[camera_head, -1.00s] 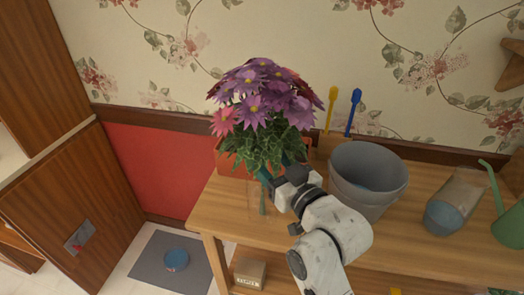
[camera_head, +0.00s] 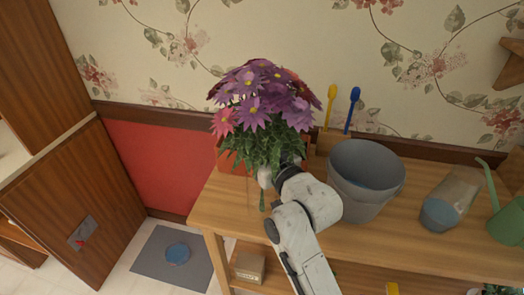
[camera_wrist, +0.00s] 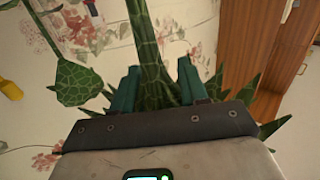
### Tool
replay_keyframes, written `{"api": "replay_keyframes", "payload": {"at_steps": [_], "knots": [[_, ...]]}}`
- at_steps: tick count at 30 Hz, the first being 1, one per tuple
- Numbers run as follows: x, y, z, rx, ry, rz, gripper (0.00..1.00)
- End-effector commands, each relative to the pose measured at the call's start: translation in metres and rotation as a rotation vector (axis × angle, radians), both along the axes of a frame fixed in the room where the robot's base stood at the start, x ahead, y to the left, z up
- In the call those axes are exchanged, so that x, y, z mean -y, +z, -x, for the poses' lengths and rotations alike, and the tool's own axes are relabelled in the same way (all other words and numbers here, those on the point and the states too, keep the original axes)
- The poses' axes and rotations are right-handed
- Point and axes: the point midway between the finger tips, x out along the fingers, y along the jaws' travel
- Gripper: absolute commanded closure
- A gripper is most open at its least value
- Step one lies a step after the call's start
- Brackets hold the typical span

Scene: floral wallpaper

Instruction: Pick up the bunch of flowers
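The bunch of flowers (camera_head: 262,98), purple and pink blooms over green leaves, stands upright at the table's left end in the head view. Its lower stems show in what looks like a clear container (camera_head: 255,195), hard to make out. My gripper (camera_head: 267,172) is at the stems just below the leaves, its fingers mostly hidden in the head view. In the wrist view, my two teal fingers (camera_wrist: 157,88) are apart, one on each side of the green stem (camera_wrist: 147,40). Gaps show between stem and fingers.
A grey bucket (camera_head: 366,180) stands close right of my arm. An orange-red planter (camera_head: 232,160) is behind the flowers, with yellow and blue tools (camera_head: 352,110) beside it.

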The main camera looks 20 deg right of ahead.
Motion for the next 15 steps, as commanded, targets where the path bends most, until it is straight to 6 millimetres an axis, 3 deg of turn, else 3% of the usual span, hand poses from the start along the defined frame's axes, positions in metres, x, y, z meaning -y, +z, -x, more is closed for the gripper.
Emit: {"api": "replay_keyframes", "payload": {"at_steps": [13,15], "knots": [[0.0,-0.0002,0.0002,-0.001,0.0,0.0,1.0],[0.0,0.0005,0.0002,0.001,0.0,0.0,1.0]]}}
